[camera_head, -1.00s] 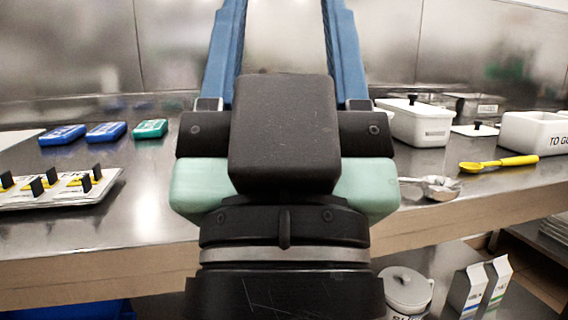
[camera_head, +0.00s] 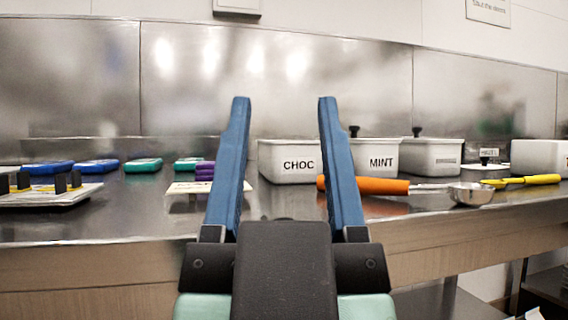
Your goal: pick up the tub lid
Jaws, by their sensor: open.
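A white tub lid (camera_head: 484,166) with a black knob lies flat on the counter at the right, between a white tub and a long white box. My gripper (camera_head: 284,101) is open and empty, well left of this lid. Its two blue fingers point up and away, with the CHOC tub (camera_head: 285,163) showing between and behind them. The MINT tub (camera_head: 380,161) stands right of the fingers, with a black knob above its rim. Another white tub (camera_head: 433,158) beside it has a knobbed lid on. I cannot tell whose knob shows above MINT.
An orange-handled scoop (camera_head: 385,186) and a yellow-handled scoop (camera_head: 540,179) lie toward the front right. Blue (camera_head: 97,166) and green (camera_head: 143,165) packs, purple items (camera_head: 205,171) and a tray (camera_head: 45,194) are at left. A steel wall backs the counter.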

